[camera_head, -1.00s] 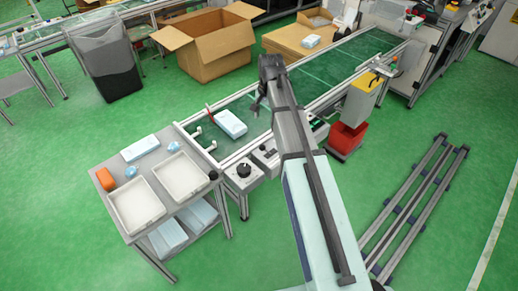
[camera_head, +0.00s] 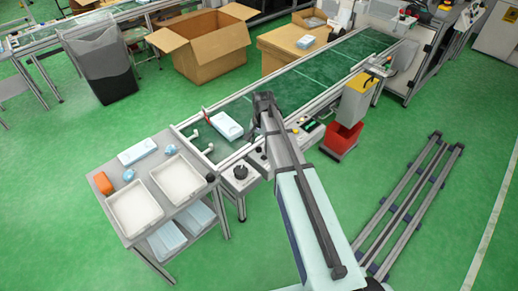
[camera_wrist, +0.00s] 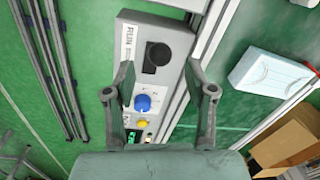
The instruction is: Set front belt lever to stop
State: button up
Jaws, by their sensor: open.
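A pale control box (camera_wrist: 130,42) with a "RUN" label fills the middle of the wrist view. I cannot tell the lever's setting, as only part of the label is readable. In the head view a black knob (camera_head: 241,172) sits at the near belt end. My gripper (camera_wrist: 158,70) is open and empty, its fingers either side of the black knob in the picture; no contact is visible. My gripper also shows over the belt edge (camera_head: 257,126).
A light blue mask pack (camera_head: 226,125) lies on the green belt (camera_head: 310,82); one also shows in the wrist view (camera_wrist: 268,72). A cart with white trays (camera_head: 135,210) stands left.

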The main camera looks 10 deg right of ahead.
aim_at(259, 149)
jog(key=shift+w+a+f, duration=0.1)
jog(key=shift+a+f, duration=0.05)
jog(key=shift+f, duration=2.3)
grip_shut()
